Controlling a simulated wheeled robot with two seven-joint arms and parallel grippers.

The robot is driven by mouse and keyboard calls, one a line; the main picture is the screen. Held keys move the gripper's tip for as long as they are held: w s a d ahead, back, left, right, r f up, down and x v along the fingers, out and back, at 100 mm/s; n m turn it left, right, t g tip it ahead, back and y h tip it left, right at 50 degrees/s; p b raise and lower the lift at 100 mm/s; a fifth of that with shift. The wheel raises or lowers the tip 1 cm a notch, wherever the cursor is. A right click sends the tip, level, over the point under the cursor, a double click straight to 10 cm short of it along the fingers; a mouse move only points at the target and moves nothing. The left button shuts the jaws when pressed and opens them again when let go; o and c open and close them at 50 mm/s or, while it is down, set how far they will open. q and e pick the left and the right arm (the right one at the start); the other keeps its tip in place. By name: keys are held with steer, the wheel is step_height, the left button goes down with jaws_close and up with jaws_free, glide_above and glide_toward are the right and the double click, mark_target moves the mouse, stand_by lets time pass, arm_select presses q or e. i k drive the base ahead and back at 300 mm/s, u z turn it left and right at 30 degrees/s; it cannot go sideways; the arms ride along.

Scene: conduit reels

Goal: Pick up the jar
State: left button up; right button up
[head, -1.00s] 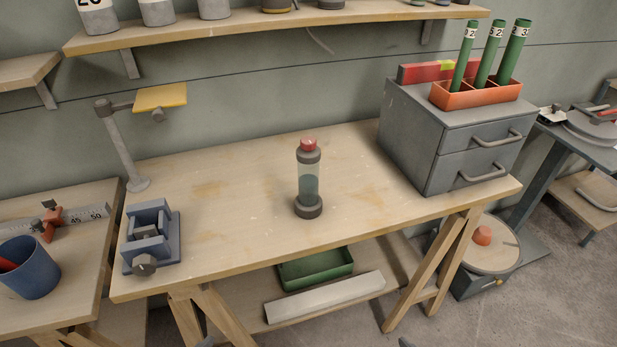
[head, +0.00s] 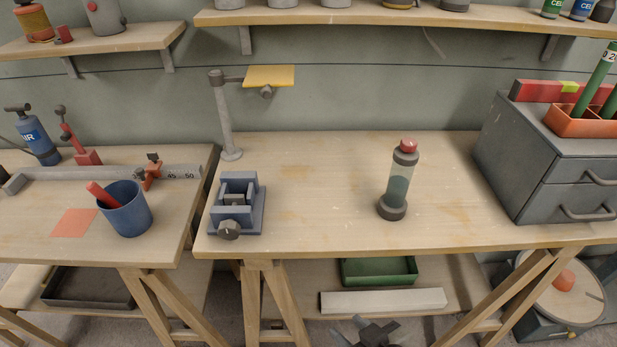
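The jar (head: 399,184) stands upright on the wooden workbench (head: 320,170), right of its middle. It is a clear greenish cylinder with a dark base, a dark collar and a red top, and nothing touches it. My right gripper (head: 375,326) shows as a dark shape at the bottom edge, low in front of the bench and well below the jar. It is partly cut off, and its finger opening is unclear. My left gripper is not in view.
A blue vise (head: 237,206) and a post with a yellow plate (head: 268,76) stand left on the bench. A grey drawer cabinet (head: 548,165) stands right of the jar. A shelf (head: 380,17) hangs above. The bench around the jar is clear.

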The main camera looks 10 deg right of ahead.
mark_target(392, 206)
steer(key=u, duration=2.35)
steer(key=k, duration=1.6)
steer(key=z, duration=1.6)
